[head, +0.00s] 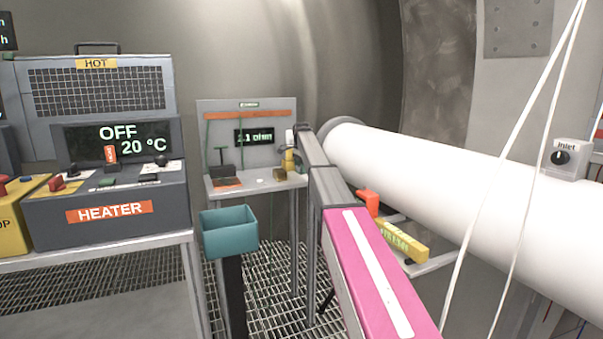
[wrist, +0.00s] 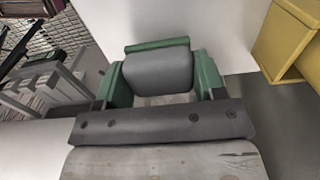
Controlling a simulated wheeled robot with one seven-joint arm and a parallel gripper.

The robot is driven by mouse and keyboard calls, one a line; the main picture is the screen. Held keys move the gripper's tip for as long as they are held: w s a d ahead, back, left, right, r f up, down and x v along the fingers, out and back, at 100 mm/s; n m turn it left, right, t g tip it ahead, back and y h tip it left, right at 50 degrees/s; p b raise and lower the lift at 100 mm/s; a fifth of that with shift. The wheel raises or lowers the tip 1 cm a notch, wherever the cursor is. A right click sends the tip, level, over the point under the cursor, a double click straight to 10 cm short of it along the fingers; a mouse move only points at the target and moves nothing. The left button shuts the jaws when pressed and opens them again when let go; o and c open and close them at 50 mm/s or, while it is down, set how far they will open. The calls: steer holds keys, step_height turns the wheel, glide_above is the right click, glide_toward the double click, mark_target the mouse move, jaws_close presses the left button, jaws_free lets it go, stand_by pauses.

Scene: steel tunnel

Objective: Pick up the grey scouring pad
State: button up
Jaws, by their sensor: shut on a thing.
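In the wrist view my gripper (wrist: 160,78) has a green finger on each side of a rounded, plain grey block, which I take to be the grey scouring pad (wrist: 157,66). The gripper is shut on it, with the pad's grey face toward the camera. A green strip runs along the pad's far edge; I cannot tell whether it belongs to the pad or to the gripper. In the head view my arm reaches away toward the back bench, and the fingers and pad cannot be made out there.
In the wrist view a yellow box (wrist: 290,42) stands at the upper right, beside a pale surface. In the head view a teal bin (head: 229,233) stands left of my arm, the heater (head: 105,205) is further left, and a thick white pipe (head: 450,185) runs along the right.

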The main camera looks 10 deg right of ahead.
step_height(320, 180, up, 2)
steer(key=shift+r, duration=0.1)
steer(key=s+a+r, duration=0.6)
steer(key=a, duration=0.4)
steer(key=shift+r, duration=0.35)
steer(key=shift+o, duration=1.3)
steer(key=shift+c, duration=0.9)
steer(key=shift+a, duration=0.15)
